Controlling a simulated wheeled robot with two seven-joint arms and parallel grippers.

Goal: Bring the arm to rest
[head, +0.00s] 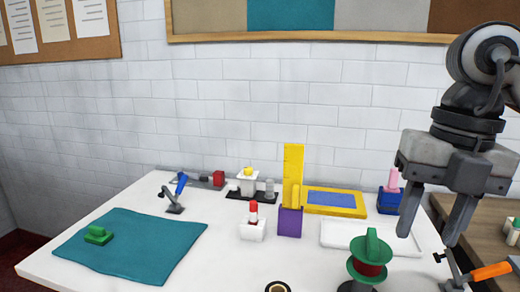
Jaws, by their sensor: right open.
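My right gripper (430,222) hangs at the right of the head view, fingers pointing down and apart. It is open with nothing between its fingers. It appears above the right end of the white table (230,262), apart from the objects there. My left gripper is not in view.
A green-flanged spool (370,260) and an orange-handled tool (490,271) stand at the front right. A white tray (335,246), a purple holder (290,222) with a yellow ruler and a blue holder (388,202) are further back. A teal rug (135,255) lies left. The front middle is mostly clear.

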